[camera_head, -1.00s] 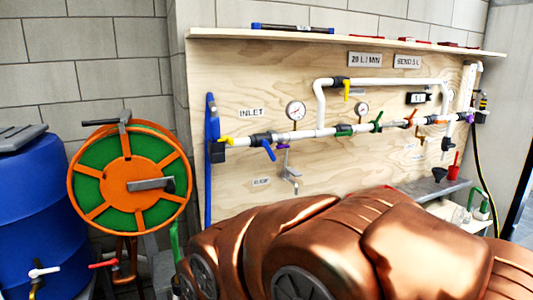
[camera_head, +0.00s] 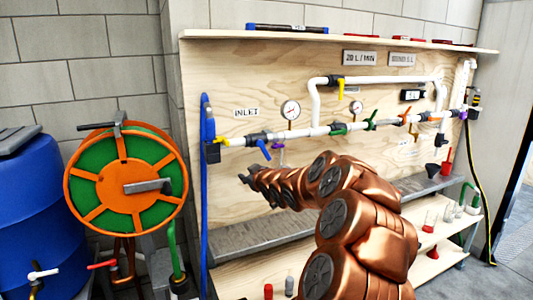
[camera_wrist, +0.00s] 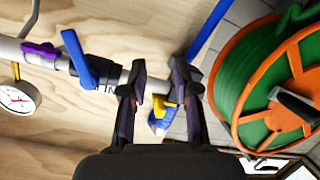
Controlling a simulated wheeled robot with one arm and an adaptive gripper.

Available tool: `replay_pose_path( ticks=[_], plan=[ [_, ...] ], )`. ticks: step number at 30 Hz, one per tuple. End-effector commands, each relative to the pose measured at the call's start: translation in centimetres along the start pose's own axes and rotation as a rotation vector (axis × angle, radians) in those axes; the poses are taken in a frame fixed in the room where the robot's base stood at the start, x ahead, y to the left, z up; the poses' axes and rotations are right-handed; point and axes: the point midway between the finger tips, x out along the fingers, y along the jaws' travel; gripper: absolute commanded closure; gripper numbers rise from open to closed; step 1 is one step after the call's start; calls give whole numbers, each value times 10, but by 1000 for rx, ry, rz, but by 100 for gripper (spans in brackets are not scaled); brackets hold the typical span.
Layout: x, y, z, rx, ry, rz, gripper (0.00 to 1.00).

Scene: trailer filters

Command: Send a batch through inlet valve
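The INLET label (camera_head: 246,112) is on the plywood panel above the left end of the white pipe. A yellow lever (camera_head: 222,141) and a blue valve handle (camera_head: 264,149) are on the pipe below it. My gripper (camera_head: 243,176) is small in the head view, just below this pipe end. In the wrist view my gripper (camera_wrist: 160,78) has its fingers apart. A yellow part (camera_wrist: 160,105) shows between them, and I cannot tell if they touch it. The blue handle (camera_wrist: 78,58) is left of the fingers, tilted across the pipe.
A hose reel (camera_head: 126,182) and a blue barrel (camera_head: 38,210) stand to the left. A blue hose (camera_head: 205,200) hangs down the panel's left edge. Gauges (camera_head: 290,110), green and orange handles (camera_head: 370,121) line the pipe to the right. A grey ledge (camera_head: 235,243) runs below.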

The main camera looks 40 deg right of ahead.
Motion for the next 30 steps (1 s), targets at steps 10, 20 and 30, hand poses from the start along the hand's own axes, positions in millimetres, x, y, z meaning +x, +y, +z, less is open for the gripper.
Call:
replay_pose_path(
  ticks=[10,20,30],
  plan=[
    [0,104,16,-81,208,140,70],
    [18,111,14,-90,220,144,70],
    [54,116,5,-91,219,145,70]
  ],
)
